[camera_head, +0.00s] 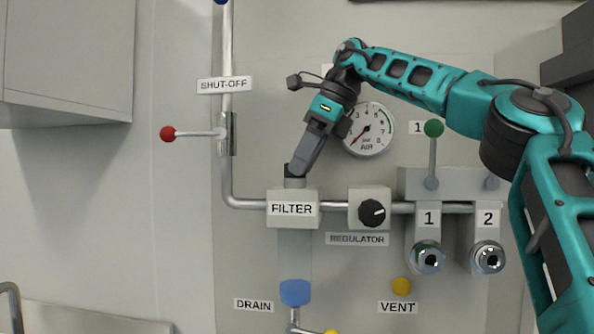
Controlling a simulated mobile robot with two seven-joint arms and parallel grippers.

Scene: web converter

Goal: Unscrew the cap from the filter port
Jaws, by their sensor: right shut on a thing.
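The filter port is a grey block labelled FILTER (292,222) on the wall panel, joined to a grey pipe. A small grey cap (295,183) sits on top of the block. My right gripper (297,171) reaches down from the upper right and is shut on the cap, hiding much of it. I cannot tell whether the cap is loose in its thread. My left gripper is not in the view.
A red-knobbed shut-off lever (168,134) sticks out to the left. A pressure gauge (369,130), a regulator knob (371,212) and a green-knobbed lever (433,130) are to the right. A blue drain cap (295,292) is below the filter.

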